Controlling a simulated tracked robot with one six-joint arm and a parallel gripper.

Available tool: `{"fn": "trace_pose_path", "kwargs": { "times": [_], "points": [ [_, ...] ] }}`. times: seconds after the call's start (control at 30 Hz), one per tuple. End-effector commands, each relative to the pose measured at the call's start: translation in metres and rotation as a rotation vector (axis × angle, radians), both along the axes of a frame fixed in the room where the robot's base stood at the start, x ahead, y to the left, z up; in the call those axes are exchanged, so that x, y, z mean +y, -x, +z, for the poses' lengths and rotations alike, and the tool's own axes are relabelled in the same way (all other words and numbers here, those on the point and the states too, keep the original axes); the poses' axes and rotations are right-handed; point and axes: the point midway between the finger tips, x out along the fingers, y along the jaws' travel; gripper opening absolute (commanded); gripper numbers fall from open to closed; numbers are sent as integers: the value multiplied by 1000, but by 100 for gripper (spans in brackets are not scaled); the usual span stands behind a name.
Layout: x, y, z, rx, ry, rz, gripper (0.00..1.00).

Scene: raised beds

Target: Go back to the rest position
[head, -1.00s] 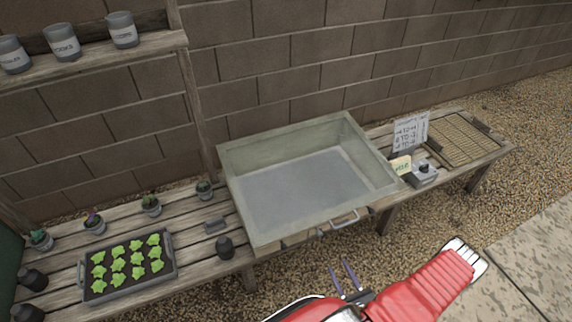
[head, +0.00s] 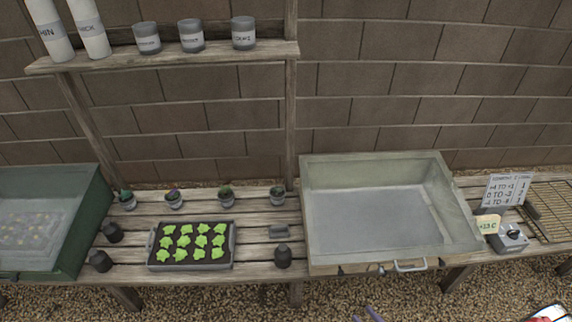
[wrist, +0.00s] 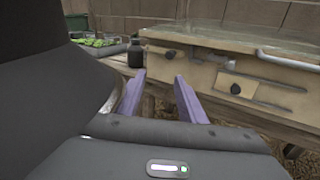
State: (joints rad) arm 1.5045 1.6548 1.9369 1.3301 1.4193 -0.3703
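My gripper (wrist: 160,95) shows in the wrist view with two purple fingers apart and nothing between them. In the head view only the purple fingertips (head: 367,314) show at the bottom edge, in front of the bench and below the grey-green box (head: 322,257). A bit of my red and white arm shows at the bottom right corner. The rest of the arm is out of the frame. The gripper touches nothing that I can see.
A bench holds a seedling tray (head: 192,265), small pots, dark bottles (head: 283,256), a dial device (head: 511,238) and a slatted rack (head: 552,215). A green bin (head: 92,225) stands at left. A shelf (head: 170,57) with jars hangs above. Gravel in front is clear.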

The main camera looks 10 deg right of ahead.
Motion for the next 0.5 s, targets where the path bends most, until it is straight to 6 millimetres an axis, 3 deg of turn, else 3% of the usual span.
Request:
{"fn": "trace_pose_path", "kwargs": {
  "times": [0.5],
  "points": [
    [17,10,79,48,176,493,37]
  ]
}}
